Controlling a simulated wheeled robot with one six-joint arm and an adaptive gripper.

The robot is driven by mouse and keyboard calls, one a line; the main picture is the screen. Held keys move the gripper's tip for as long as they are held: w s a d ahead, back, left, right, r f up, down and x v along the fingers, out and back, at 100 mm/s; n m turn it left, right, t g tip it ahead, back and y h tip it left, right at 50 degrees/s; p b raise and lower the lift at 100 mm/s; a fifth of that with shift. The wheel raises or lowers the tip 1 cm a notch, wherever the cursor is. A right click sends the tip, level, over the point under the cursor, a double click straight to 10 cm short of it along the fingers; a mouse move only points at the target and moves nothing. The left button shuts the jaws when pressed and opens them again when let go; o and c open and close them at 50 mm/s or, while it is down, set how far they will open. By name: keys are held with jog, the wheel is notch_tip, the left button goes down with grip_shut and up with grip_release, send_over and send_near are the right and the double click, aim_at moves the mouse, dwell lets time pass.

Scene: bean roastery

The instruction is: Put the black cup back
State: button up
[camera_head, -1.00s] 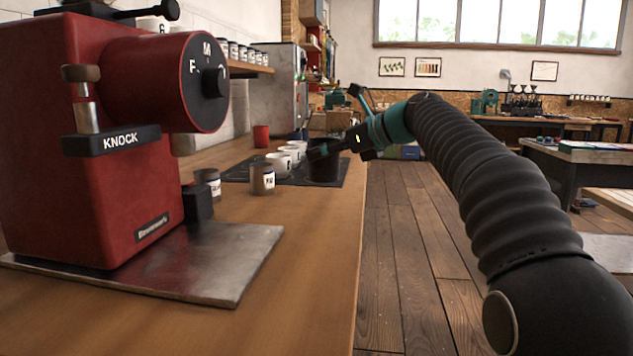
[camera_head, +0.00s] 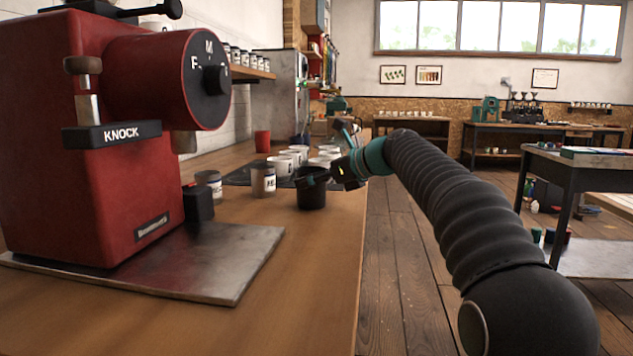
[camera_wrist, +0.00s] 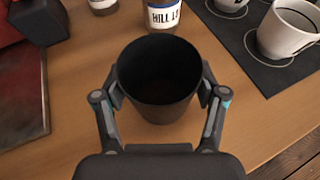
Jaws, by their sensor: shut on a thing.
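The black cup (camera_head: 311,190) is upright between the fingers of my gripper (camera_head: 322,178), near the right edge of the wooden counter. In the wrist view my gripper (camera_wrist: 160,105) is shut on the cup (camera_wrist: 158,112) from both sides, and the cup looks empty. Bare counter shows around the cup; I cannot tell whether its base touches the wood. The dark mat (camera_head: 237,178) with white cups (camera_head: 283,166) lies just behind it. The mat also shows at the upper right in the wrist view (camera_wrist: 262,72).
A labelled jar (camera_head: 263,180) stands close left of the cup, with another jar (camera_head: 209,183) further left. A red roaster (camera_head: 90,180) on a metal plate (camera_head: 215,265) fills the left. A red cup (camera_head: 262,141) stands at the back. The front counter is clear.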

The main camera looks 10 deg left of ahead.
jog(key=o, duration=1.3)
jog(key=shift+f, duration=0.15)
jog(key=shift+o, duration=0.2)
jog(key=shift+r, duration=0.2)
jog(key=v, duration=1.2)
jog(key=shift+f, duration=0.1)
